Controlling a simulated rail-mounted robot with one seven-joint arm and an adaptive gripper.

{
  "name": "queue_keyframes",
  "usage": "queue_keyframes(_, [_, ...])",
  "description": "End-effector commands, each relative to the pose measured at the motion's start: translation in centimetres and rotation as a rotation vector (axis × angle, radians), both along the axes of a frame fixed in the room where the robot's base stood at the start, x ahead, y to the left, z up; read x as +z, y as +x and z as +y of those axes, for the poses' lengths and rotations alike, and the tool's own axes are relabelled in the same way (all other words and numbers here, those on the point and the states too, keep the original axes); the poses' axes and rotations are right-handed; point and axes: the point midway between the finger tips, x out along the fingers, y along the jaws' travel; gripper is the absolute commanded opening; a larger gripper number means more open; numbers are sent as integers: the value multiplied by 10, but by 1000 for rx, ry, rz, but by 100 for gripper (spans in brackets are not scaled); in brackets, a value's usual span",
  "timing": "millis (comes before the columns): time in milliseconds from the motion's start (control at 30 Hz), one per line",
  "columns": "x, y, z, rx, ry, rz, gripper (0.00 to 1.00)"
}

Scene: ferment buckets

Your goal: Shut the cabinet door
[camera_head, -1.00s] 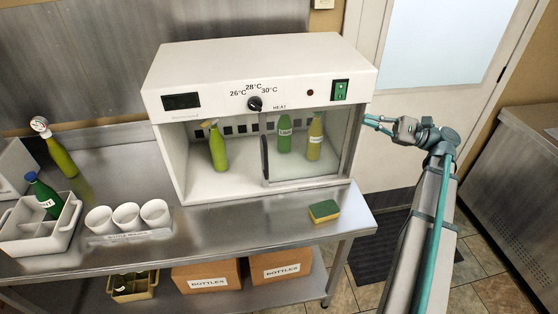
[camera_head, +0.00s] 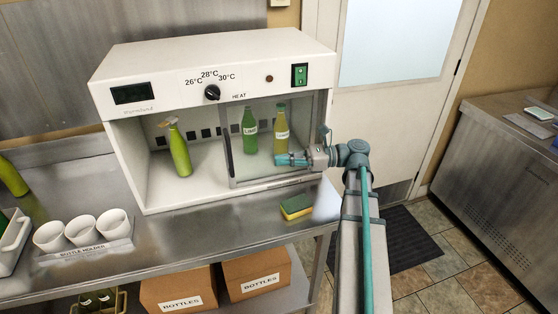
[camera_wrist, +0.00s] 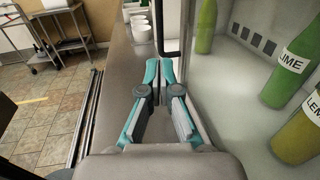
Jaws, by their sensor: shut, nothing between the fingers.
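The white cabinet (camera_head: 215,60) stands on the steel bench. Its glass door (camera_head: 262,165) covers the right half of the front, and the left half is open. A dark vertical bar, apparently the door handle (camera_wrist: 183,30), shows in the wrist view. My gripper (camera_head: 280,158) is shut and empty, in front of the lower part of the glass and to the right of the door's left edge. In the wrist view, my gripper's fingertips (camera_wrist: 160,68) lie close to the bar's lower end; I cannot tell whether they touch.
Inside are a green spray bottle (camera_head: 179,150) at the open left and two labelled bottles, one green (camera_head: 249,130) and one yellow (camera_head: 281,130), behind the glass. A sponge (camera_head: 296,207) lies at the bench's front right. A holder with white cups (camera_head: 83,231) stands at left.

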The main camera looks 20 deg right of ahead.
Motion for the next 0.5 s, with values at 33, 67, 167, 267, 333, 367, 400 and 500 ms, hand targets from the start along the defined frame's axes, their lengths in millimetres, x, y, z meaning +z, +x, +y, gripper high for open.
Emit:
queue_keyframes(33, [1,1,11,4,0,0,0])
queue_keyframes(67, [1,3,16,3,0,0,0])
queue_keyframes(167, [2,8,35,4,0,0,0])
queue_keyframes(267, [2,14,54,3,0,0,0])
queue_keyframes(333, [2,18,66,3,0,-1,0])
queue_keyframes(367, [2,19,71,3,0,-1,0])
queue_keyframes(400, [2,21,78,3,0,-1,0])
queue_keyframes(500, [2,26,91,3,-1,-2,0])
